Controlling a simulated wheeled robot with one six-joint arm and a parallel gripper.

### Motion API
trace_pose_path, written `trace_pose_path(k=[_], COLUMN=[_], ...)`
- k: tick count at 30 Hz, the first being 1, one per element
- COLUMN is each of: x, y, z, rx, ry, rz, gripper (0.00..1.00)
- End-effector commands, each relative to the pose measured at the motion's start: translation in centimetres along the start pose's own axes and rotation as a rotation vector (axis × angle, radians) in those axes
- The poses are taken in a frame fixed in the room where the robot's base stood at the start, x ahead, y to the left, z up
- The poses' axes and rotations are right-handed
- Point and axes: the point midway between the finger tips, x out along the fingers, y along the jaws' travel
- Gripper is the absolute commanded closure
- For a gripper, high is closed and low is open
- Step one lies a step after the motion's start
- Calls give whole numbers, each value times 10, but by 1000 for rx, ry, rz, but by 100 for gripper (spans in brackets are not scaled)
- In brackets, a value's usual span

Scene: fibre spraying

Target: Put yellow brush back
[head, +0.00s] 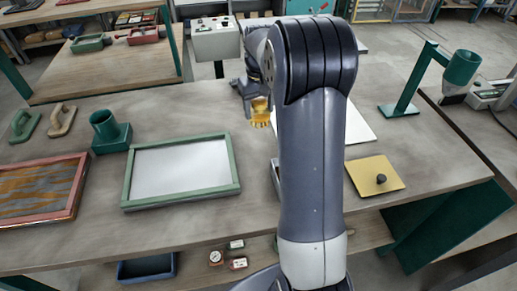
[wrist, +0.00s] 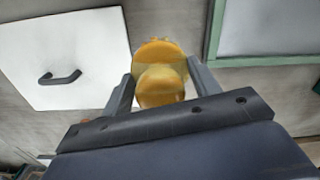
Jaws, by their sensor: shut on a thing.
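The yellow brush (head: 260,114) is in my gripper, near the back middle of the workbench in the head view. In the wrist view my gripper (wrist: 160,88) has a finger on each side of the yellow brush (wrist: 160,62), which has a rounded body and a wider, uneven far end. My gripper is shut on it. My arm hides part of the bench around it in the head view. I cannot tell whether the brush touches the bench.
A green-framed screen (head: 126,190) lies to the left, with a green cup holder (head: 111,132) behind it. A white plate with a black handle (wrist: 95,45) lies beside the brush. A yellow plate (head: 365,176) and a green stand (head: 403,108) are to the right.

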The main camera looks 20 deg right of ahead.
Motion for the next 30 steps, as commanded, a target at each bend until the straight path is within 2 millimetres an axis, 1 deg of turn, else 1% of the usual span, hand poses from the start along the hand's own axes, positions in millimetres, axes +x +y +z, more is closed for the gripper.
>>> trace_pose_path(k=[5,9,12,16,21,24,30], x=[22,47,60,72,96,102,103], y=[0,0,0,0,0,0,0], z=[1,1,1,0,1,0,0], rx=[0,0,0,0,0,0,0], ry=[-5,-4,-3,-2,-4,0,1], rz=[-1,-1,-1,-1,-1,0,0], gripper=[60,60,60,60,60,60,60])
